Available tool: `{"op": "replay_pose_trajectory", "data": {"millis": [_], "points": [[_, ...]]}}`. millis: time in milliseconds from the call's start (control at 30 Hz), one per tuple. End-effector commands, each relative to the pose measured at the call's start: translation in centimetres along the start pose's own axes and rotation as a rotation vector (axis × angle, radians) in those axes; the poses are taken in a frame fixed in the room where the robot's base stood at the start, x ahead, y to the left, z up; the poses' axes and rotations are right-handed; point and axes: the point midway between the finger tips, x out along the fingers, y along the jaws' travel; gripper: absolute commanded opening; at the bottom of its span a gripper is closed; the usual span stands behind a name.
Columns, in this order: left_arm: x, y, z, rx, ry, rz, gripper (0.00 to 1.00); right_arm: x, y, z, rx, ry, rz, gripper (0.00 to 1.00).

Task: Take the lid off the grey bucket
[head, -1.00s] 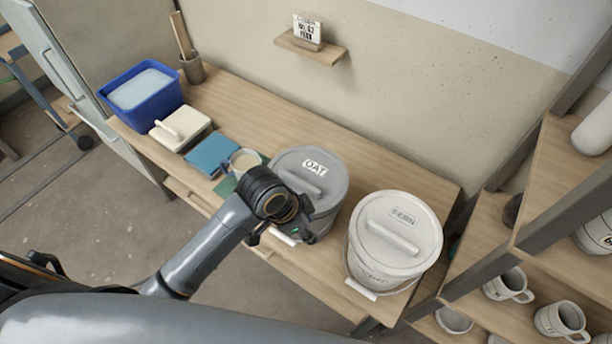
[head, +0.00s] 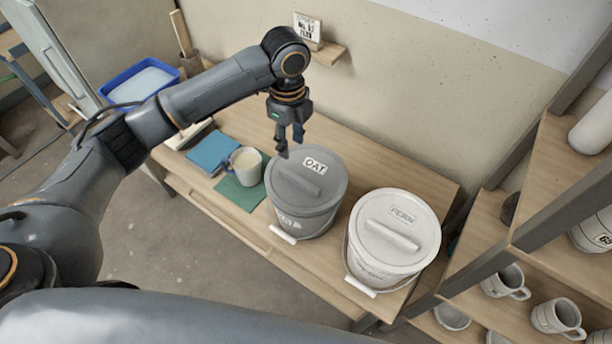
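The grey bucket (head: 305,222) stands on the wooden table, its label reading OAT. My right gripper is not in the view.
A white bucket (head: 378,268) labelled FERN, with its lid on, stands to the right. A shelf with mugs (head: 507,282) borders the right.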

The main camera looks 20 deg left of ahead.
Motion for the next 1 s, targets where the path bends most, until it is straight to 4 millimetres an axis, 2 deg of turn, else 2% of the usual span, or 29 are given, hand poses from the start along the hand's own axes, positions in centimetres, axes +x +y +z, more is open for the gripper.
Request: {"op": "replay_pose_trajectory", "data": {"millis": [100,300,567,700,800,1000], "points": [[2.5,0.2,-0.1,-0.002,0.001,0.007,0.39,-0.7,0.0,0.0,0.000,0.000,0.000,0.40],[5.9,0.1,-0.2,-0.001,0.002,0.002,0.39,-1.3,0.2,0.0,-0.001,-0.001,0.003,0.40],[7.8,0.1,-0.4,-0.002,0.002,0.002,0.39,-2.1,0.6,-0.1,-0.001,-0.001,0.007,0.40],[9.8,0.2,-1.0,-0.001,0.002,0.003,0.39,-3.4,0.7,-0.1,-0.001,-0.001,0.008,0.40],[11.3,0.1,-0.9,-0.002,0.000,0.001,0.39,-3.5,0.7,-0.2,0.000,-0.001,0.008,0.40],[12.3,0.1,-0.9,-0.001,0.001,-0.002,0.39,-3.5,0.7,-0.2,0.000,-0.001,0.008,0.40]]}}
